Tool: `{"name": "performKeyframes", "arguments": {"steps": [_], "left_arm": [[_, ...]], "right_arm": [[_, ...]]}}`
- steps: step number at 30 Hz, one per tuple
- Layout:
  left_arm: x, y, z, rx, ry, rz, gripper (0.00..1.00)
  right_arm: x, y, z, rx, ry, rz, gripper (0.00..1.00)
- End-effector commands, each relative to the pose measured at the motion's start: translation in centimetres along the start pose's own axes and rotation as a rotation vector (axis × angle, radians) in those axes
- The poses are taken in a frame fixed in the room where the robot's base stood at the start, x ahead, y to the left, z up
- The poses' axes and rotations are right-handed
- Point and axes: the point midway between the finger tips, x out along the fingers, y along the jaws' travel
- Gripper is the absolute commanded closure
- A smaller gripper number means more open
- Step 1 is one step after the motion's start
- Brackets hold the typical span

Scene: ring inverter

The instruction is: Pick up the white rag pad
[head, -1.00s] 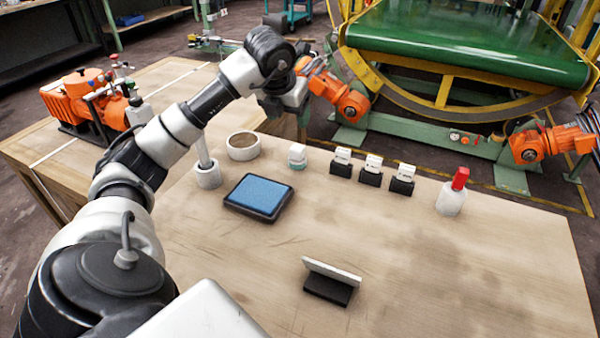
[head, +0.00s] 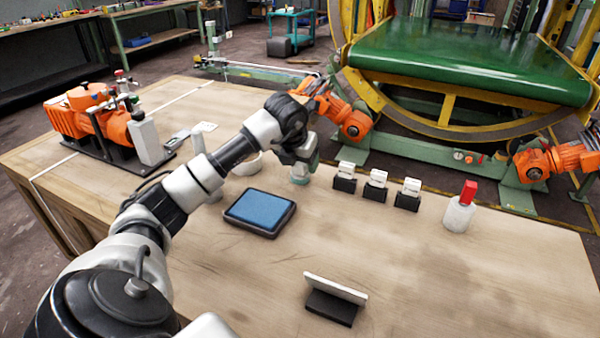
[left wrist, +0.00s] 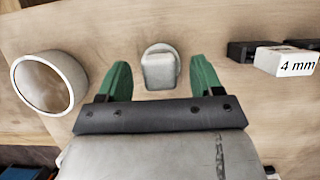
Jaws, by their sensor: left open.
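My left gripper (left wrist: 160,66) is open, with one green finger on each side of the pad and gaps of bare table between. The fingers do not touch it in this view. In the head view my left gripper (head: 302,172) is low over the table behind the blue pad, and it hides most of the white rag pad. My right gripper is not in view.
A white ring (left wrist: 76,75) stands left of the fingers. White-and-black blocks (head: 344,178), one marked 4 mm, are to the right. A blue pad in a black tray (head: 262,210) lies in front.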

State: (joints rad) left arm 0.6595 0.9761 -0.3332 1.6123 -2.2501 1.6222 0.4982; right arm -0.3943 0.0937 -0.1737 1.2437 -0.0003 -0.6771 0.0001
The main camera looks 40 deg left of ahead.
Motion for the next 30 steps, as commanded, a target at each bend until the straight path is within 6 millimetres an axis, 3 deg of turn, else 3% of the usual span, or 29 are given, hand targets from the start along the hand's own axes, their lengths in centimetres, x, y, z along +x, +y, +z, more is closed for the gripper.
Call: {"name": "performKeyframes", "arguments": {"steps": [3, 10, 20, 30], "left_arm": [[0.91, 0.00, -0.04, 0.000, 0.000, 0.000, 0.34], [0.95, 0.01, -0.01, 0.000, -0.001, 0.000, 0.36], [0.92, 0.03, -0.01, 0.000, -0.001, 0.001, 0.86], [0.56, 0.04, 0.17, 0.000, -0.002, 0.001, 0.89]], "right_arm": [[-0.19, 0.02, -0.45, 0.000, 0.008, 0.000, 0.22], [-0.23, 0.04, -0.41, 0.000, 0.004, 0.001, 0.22], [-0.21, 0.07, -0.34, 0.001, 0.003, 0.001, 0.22], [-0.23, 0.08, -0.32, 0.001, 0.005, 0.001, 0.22]]}}
